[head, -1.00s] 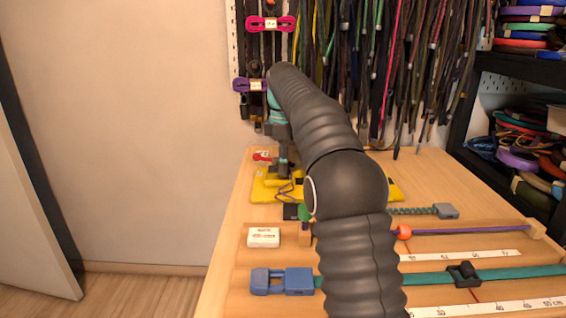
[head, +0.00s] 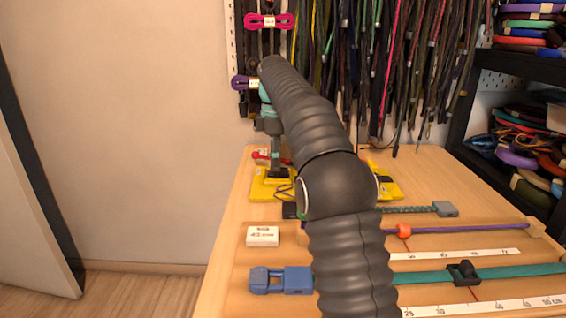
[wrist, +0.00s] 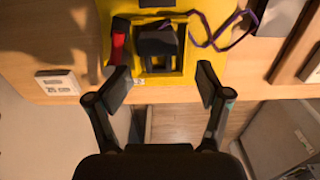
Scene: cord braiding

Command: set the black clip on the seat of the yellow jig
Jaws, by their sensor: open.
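The yellow jig (head: 262,190) lies at the back left of the table in the head view; the wrist view shows its plate (wrist: 205,10) at the top. A black block (wrist: 156,38), which looks like the black clip, sits at the raised yellow frame of the jig, over the far part of its dark opening. A thin purple cord (wrist: 228,38) loops off to its right. My gripper (wrist: 165,87) is open and empty, its fingertips apart on either side below the block. In the head view my gripper (head: 277,173) is low over the jig; the clip's contact with the seat cannot be made out.
A red piece (wrist: 118,42) is on the jig left of the black block. A white labelled box (head: 263,236) and a blue clamp (head: 282,281) lie nearer on the table. A teal strap (head: 425,278) with a black slider (head: 463,272) and an orange bead (head: 404,230) are at the right.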

